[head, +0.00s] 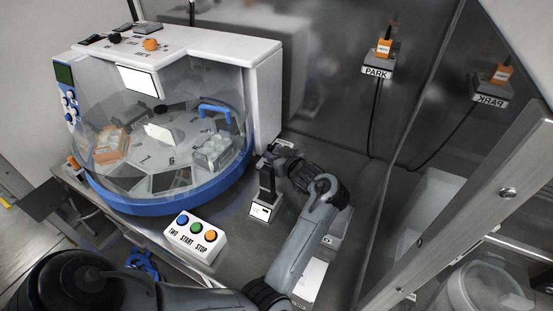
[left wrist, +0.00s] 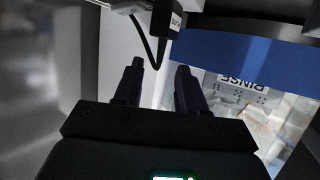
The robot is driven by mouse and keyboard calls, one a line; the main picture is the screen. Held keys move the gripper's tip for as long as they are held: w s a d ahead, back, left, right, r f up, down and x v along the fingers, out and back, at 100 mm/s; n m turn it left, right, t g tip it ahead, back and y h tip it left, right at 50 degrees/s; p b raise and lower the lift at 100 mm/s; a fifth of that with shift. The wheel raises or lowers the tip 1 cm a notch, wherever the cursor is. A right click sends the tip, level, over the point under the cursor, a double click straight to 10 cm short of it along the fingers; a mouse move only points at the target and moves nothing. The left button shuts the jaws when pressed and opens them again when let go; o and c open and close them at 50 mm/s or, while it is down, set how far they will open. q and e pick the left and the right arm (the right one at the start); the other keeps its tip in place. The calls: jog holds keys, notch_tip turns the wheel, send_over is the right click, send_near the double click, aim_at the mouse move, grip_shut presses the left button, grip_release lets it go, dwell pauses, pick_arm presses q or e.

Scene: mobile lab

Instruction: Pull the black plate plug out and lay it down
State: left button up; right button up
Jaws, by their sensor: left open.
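A black plug (left wrist: 166,20) with small pale lettering shows at the top of the left wrist view. A black cable loops down beside it between the fingers. I take it for the plate plug. My left gripper (left wrist: 160,80) is open, with the plug beyond its fingertips and nothing clearly held between them. In the head view my left gripper (head: 277,152) is beside the right side of the round machine (head: 170,197), and I cannot make out the plug there. My right gripper is not in view.
A labelled grey block (head: 264,210) with a dark upright part stands just below the gripper. A button box (head: 195,237) is at the bench front. An orange plug (head: 383,47) sits in the PARK holder (head: 377,71) on the back wall. Some bench right of my arm is clear.

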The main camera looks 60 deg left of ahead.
aim_at(269, 149)
pick_arm(q)
jog(key=p+x, duration=0.1)
jog(key=x, duration=0.4)
jog(key=shift+a+f, duration=0.1)
jog(key=shift+a, duration=0.25)
jog(key=shift+x, duration=0.85)
grip_shut()
jog(key=shift+r+p, duration=0.3)
jog(key=shift+p, duration=0.1)
jog(key=shift+r+p, duration=0.25)
jog(key=shift+p, duration=0.05)
jog(key=shift+r+p, duration=1.5)
